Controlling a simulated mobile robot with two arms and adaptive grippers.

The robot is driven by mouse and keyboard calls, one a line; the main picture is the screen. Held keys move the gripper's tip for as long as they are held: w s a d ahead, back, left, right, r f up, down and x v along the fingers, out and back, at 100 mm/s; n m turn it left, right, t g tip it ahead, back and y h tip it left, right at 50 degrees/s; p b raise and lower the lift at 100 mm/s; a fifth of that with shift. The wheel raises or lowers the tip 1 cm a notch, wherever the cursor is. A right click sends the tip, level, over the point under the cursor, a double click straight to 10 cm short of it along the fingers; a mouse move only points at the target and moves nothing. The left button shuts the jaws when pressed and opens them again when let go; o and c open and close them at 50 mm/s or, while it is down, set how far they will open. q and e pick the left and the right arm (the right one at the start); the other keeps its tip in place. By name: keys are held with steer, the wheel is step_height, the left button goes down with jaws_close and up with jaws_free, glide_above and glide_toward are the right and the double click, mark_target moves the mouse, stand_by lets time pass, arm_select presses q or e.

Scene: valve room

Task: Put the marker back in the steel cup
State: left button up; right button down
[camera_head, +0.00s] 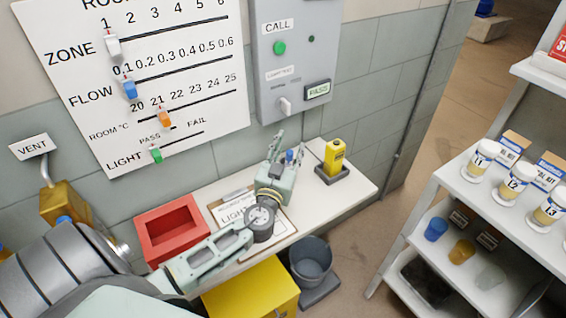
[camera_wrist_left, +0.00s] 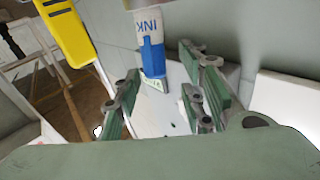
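A white and blue marker labelled INK (camera_wrist_left: 152,50) shows in the wrist view, beyond and between the fingers of my left gripper (camera_wrist_left: 160,105). Those fingers are spread, with visible room on both sides of the marker. In the head view my left gripper (camera_head: 281,152) reaches over the white table near the wall, and a small blue part of the marker (camera_head: 290,156) shows by its fingers. I cannot make out a steel cup for certain in either view. My right gripper is not in view.
A yellow device (camera_head: 333,157) stands in a dark holder right of my gripper. A clipboard (camera_head: 234,207) and red tray (camera_head: 171,231) lie on the white table (camera_head: 360,185). A yellow box (camera_head: 250,292) and grey bin (camera_head: 311,262) are below. Shelves (camera_head: 450,180) stand right.

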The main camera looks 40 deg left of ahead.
arm_select(q)
steer(key=v, duration=1)
steer(key=shift+s, duration=0.3)
steer(key=shift+f, duration=0.1)
